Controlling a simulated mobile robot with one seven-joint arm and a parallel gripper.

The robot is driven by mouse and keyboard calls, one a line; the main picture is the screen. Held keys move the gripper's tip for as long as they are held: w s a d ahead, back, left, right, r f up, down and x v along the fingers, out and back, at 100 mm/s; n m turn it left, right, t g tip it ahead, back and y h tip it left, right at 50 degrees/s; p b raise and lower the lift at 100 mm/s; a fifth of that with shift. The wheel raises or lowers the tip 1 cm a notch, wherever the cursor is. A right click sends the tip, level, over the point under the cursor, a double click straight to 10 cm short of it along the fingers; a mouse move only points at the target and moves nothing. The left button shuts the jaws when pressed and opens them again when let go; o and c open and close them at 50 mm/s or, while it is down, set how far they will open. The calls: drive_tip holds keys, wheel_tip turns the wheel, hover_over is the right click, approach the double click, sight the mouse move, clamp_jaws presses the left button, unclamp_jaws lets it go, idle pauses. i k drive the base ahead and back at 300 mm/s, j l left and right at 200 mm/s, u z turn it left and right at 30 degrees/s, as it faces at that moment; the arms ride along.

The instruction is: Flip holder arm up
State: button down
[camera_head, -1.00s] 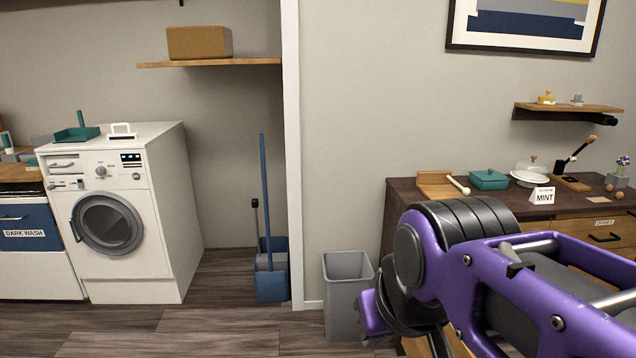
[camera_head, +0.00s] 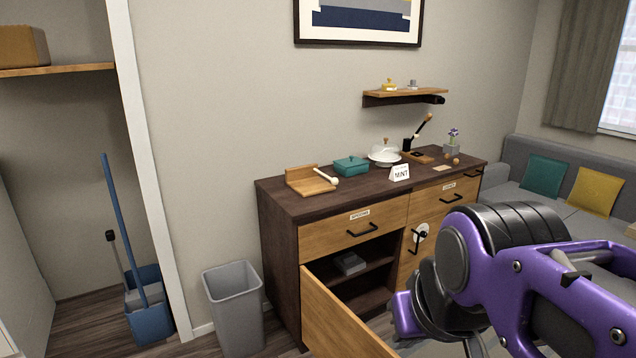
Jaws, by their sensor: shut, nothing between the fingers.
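On the cabinet top, a black lever with a wooden ball end (camera_head: 423,125) slants up to the right from a wooden base (camera_head: 417,157). My purple and black arm fills the lower right, in front of the cabinet. My gripper's fingers do not show.
A cabinet door (camera_head: 335,315) stands open toward me. A grey bin (camera_head: 235,305) stands left of the cabinet. On top are a teal box (camera_head: 351,166), a white dish (camera_head: 385,155) and a MINT sign (camera_head: 400,173). A grey sofa (camera_head: 512,155) is at right.

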sight(335, 181)
drive_tip(key=z, duration=0.85)
drive_tip(key=i+l+z, duration=0.1)
drive_tip(key=l, duration=0.25)
drive_tip(key=i+l+z, duration=0.1)
drive_tip(key=l, duration=0.2)
drive_tip(key=i+l+z, duration=0.1)
drive_tip(key=l, duration=0.25)
drive_tip(key=i+l+z, duration=0.3)
drive_tip(key=i+l, duration=0.25)
drive_tip(key=l, duration=0.15)
drive_tip(key=i+l, duration=0.2)
drive_tip(key=i, duration=0.3)
drive_tip(key=i+l+z, duration=0.15)
drive_tip(key=i, duration=0.35)
drive_tip(key=i+u, duration=0.5)
drive_tip(key=u, duration=0.2)
drive_tip(key=i+u, duration=0.2)
drive_tip(key=u, duration=0.15)
drive_tip(key=i+u, duration=0.2)
drive_tip(key=u, duration=0.15)
drive_tip(key=i+j+u, duration=0.1)
drive_tip(key=i+u, duration=0.15)
drive_tip(key=u, duration=0.15)
drive_tip(key=i+u, duration=0.2)
drive_tip(key=u, duration=0.15)
drive_tip(key=l, duration=0.1)
